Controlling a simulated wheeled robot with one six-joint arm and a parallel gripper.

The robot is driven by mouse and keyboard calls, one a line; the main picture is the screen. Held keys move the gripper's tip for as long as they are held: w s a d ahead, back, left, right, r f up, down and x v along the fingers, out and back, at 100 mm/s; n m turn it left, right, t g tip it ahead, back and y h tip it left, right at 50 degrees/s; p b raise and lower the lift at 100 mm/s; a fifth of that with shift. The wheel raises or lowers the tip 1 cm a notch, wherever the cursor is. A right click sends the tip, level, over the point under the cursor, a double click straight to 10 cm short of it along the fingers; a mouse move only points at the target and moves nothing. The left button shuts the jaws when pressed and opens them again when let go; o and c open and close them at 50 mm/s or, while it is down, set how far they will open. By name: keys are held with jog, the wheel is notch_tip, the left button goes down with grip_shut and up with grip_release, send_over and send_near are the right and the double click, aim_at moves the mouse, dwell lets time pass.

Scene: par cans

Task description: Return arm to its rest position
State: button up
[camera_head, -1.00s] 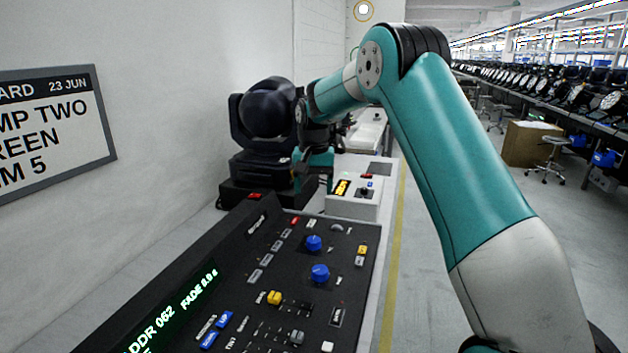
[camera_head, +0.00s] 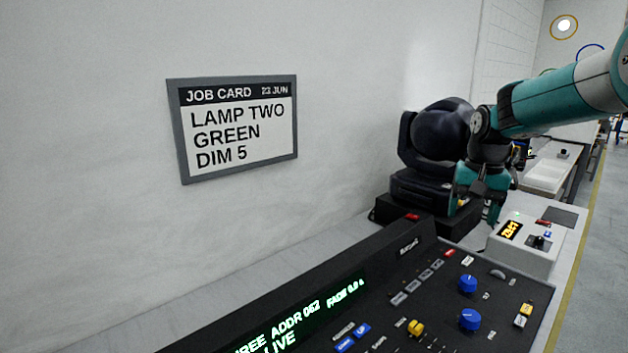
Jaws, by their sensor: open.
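My teal arm comes in from the right edge of the view. My gripper (camera_head: 473,212) points down at the end of it, with its two fingers apart and nothing seen between them. It is in front of the right side of a black moving-head lamp (camera_head: 440,130), above the back end of the black control desk (camera_head: 470,258). I cannot tell whether it touches anything.
A framed job card (camera_head: 240,130) on the wall reads "LAMP TWO GREEN DIM 5". A white box (camera_head: 525,255) with an amber display stands right of my gripper. The desk has blue knobs, a yellow fader cap and a green-lit display (camera_head: 300,320). Floor shows at the right.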

jog(key=s+a+r+n+y, duration=0.1)
jog(key=s+a+r+n, duration=0.35)
jog(key=s+a, duration=0.55)
jog(key=s+a+n+y, duration=0.1)
jog(key=s+a+n, duration=0.1)
jog(key=s, duration=0.5)
jog(key=s+a+f+n+y, duration=0.1)
jog(key=s+a+n, duration=0.2)
jog(key=s+a, duration=0.2)
jog(key=s+a+n+y+p, duration=0.1)
jog(key=s+a+n, duration=0.2)
jog(key=s, duration=0.8)
jog(key=shift+a+f, duration=0.2)
jog(key=shift+a, duration=0.2)
